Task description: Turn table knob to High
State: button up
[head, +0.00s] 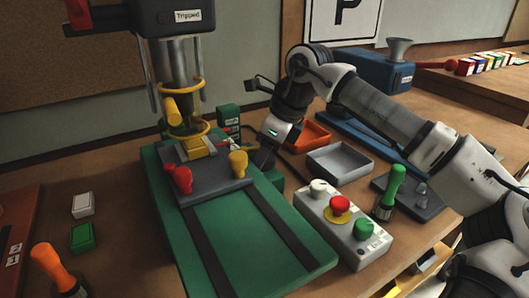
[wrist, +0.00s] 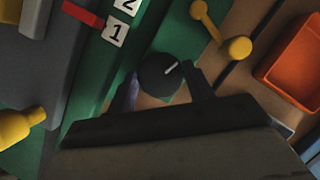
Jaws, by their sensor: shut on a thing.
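The black round knob (wrist: 160,76) with a white pointer line shows in the wrist view, on a green part of the machine. The line points up and to the right in that view. No High mark is readable near it. My gripper (wrist: 163,90) is shut on the knob, one dark finger on each side. In the head view my gripper (head: 265,156) reaches down at the right side of the green machine table (head: 255,238), and the knob is hidden there.
Labels 1 (wrist: 116,31) and 2 and a red pointer (wrist: 84,14) are close to the knob. A yellow lever (wrist: 238,48) and an orange tray (wrist: 295,65) lie to the right. A grey button box (head: 343,225) stands right of the machine table.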

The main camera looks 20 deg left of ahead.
jog(key=shift+s+f+m+b, duration=0.1)
jog(key=shift+f+m+b, duration=0.05)
jog(key=shift+m+b, duration=0.2)
dwell(1.3)
jog(key=o, duration=1)
jog(key=shift+d, duration=0.1)
jog(key=shift+c, duration=0.2)
jog(key=shift+r, duration=0.2)
